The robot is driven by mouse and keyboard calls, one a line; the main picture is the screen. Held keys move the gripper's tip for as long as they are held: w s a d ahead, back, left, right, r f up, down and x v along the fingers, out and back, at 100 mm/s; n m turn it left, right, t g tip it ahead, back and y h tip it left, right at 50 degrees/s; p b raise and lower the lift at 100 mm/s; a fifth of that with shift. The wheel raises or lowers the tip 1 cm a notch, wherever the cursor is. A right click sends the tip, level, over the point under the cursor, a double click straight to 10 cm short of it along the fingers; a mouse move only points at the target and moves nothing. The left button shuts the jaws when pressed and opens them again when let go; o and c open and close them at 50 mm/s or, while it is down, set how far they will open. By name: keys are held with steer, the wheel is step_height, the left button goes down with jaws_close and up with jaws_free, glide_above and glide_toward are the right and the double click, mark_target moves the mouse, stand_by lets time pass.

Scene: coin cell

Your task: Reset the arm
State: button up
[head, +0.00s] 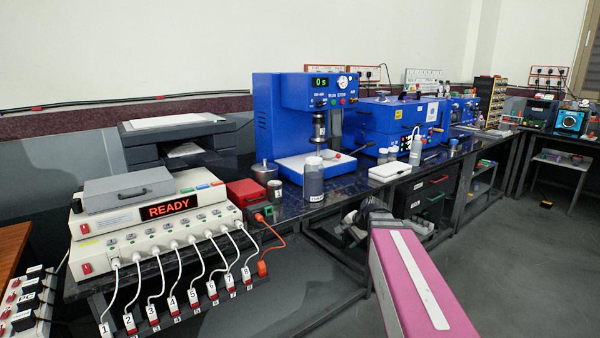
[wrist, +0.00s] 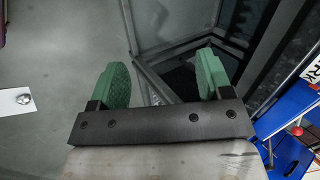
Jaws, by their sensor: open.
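My gripper (wrist: 162,80) shows in the wrist view with its two green-padded fingers apart and nothing between them. Past the fingers are the grey floor and the dark metal frame (wrist: 150,82) of the bench. In the head view my pink arm reaches from the lower right toward the bench's front edge. My gripper's fingers cannot be made out there.
The dark bench (head: 345,189) carries a READY power unit (head: 150,222) with several white cables, a blue press machine (head: 275,125), a grey-filled bottle (head: 313,180) and a white case (head: 390,171). Open floor lies right of the bench.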

steer(key=s+d+f+n+g+h, duration=0.1)
steer(key=s+f+n+g+h, duration=0.3)
steer(key=s+f+n, duration=0.5)
steer(key=s+f, duration=0.5)
steer(key=s, duration=0.1)
steer(key=shift+d+f+g+h, duration=0.15)
steer(key=shift+g+h, duration=0.15)
steer(key=shift+g, duration=0.1)
steer(key=shift+s, duration=0.1)
stand_by(0.4)
